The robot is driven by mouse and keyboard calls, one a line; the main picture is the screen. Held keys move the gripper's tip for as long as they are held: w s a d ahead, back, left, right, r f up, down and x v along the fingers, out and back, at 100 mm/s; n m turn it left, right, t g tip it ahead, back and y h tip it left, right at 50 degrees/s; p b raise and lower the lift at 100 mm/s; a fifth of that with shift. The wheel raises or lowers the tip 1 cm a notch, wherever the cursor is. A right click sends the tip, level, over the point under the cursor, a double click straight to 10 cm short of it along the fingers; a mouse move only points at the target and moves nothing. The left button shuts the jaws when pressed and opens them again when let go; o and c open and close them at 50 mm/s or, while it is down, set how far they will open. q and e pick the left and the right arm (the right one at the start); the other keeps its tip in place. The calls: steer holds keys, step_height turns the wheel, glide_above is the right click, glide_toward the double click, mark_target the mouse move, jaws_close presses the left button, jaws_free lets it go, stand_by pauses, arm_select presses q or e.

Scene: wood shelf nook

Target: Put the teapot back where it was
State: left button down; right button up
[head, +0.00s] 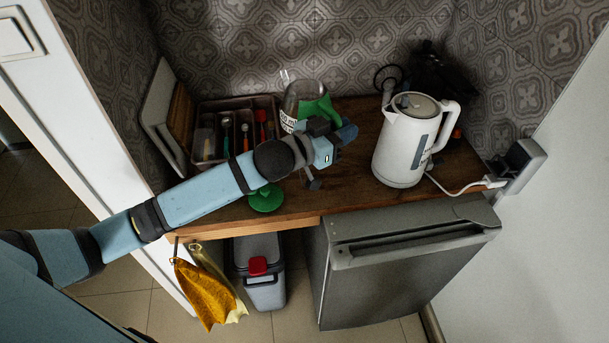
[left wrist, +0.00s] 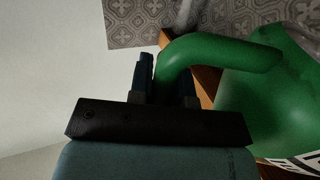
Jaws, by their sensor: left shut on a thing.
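The teapot (head: 303,89) looks like clear glass with a green handle part and white lettered marking, at the back middle of the wooden counter. My left gripper (head: 334,129) is at its near right side. In the left wrist view the green handle (left wrist: 222,52) passes between the fingers of my left gripper (left wrist: 166,82), which is shut on it. The wider green part lies at the right of that view. The teapot's base is hidden behind my gripper, so I cannot tell whether it touches the counter. My right gripper is not in view.
A white kettle (head: 403,145) stands at the right of the counter (head: 340,193). A cutlery tray (head: 202,106) and upright boards (head: 168,115) are at the left. A green disc (head: 266,199) lies near the front edge. Some bare wood shows left of the kettle.

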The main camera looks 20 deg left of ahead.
arm_select(q)
steer(key=shift+d+f, duration=0.1)
steer(key=shift+f, duration=9.85)
steer(key=shift+s+f, duration=0.1)
steer(key=c, duration=1.1)
jaws_free()
